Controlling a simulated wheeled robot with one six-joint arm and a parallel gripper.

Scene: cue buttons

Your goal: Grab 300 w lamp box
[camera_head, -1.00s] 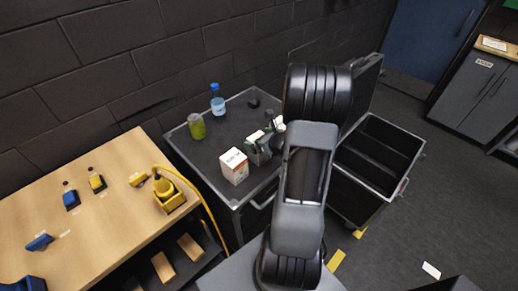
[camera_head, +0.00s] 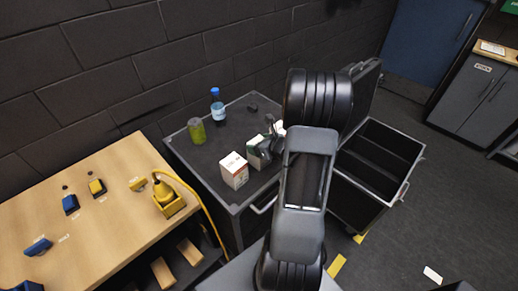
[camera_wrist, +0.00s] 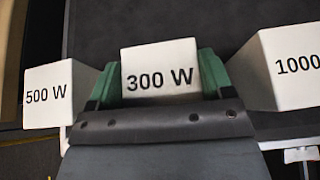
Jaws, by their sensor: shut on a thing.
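The 300 W lamp box (camera_wrist: 160,72) is a white box with black lettering. In the wrist view it sits between the two green fingers of my gripper (camera_wrist: 158,85), which is shut on it. In the head view the box (camera_head: 255,141) shows only partly, behind my gripper (camera_head: 262,150), on the dark cart top. I cannot tell whether it is lifted off the surface. A 500 W box (camera_wrist: 52,95) stands to its left in the wrist view and a 1000-something box (camera_wrist: 285,70), cut off by the frame edge, to its right.
An open dark case (camera_head: 375,165) stands at the right. A wooden table (camera_head: 100,230) with blue and yellow items is at the left.

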